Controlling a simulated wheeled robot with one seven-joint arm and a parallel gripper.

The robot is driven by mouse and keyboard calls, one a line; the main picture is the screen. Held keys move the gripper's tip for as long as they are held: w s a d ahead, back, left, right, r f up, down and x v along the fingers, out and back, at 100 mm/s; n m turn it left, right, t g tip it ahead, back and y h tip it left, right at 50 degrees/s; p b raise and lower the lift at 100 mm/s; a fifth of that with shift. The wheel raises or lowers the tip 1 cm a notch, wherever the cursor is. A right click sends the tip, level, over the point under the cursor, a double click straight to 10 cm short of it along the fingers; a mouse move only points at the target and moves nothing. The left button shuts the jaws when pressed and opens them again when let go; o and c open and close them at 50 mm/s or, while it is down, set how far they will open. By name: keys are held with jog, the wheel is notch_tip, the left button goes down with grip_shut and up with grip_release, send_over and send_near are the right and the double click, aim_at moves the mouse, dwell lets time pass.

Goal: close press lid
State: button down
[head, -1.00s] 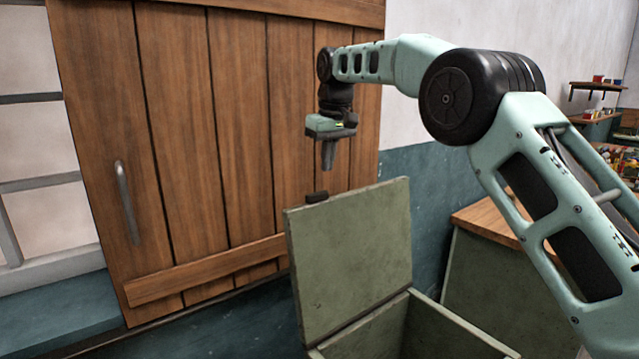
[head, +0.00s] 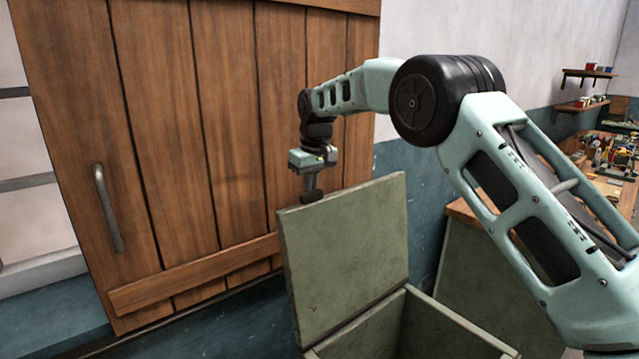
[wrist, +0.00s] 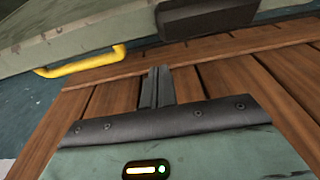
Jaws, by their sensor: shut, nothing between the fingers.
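The press is a grey-green box (head: 462,335) low in the head view. Its lid (head: 345,255) stands open, raised nearly upright at the box's back edge. A small dark block (head: 312,198) sits on the lid's top edge; it also shows in the wrist view (wrist: 205,15). My gripper (head: 311,185) points down at the lid's top edge, its tips overlapping the dark block in the picture; I cannot tell whether they touch. In the wrist view my shut, empty fingers (wrist: 155,88) show below the block. A yellow handle (wrist: 85,62) shows beside the grey-green slab there.
A wooden plank door (head: 230,130) with a grey handle (head: 108,208) stands behind the lid. A wood-topped cabinet (head: 462,212) is right of the box, partly behind my arm. Shelves (head: 590,73) and a cluttered bench (head: 615,170) are farther right.

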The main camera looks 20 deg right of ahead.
jog(key=s, duration=0.1)
jog(key=s+d+r+p, duration=0.1)
jog(key=s, duration=0.1)
jog(key=shift+s+d+r, duration=0.15)
jog(key=shift+s+d, duration=0.05)
dwell(0.4)
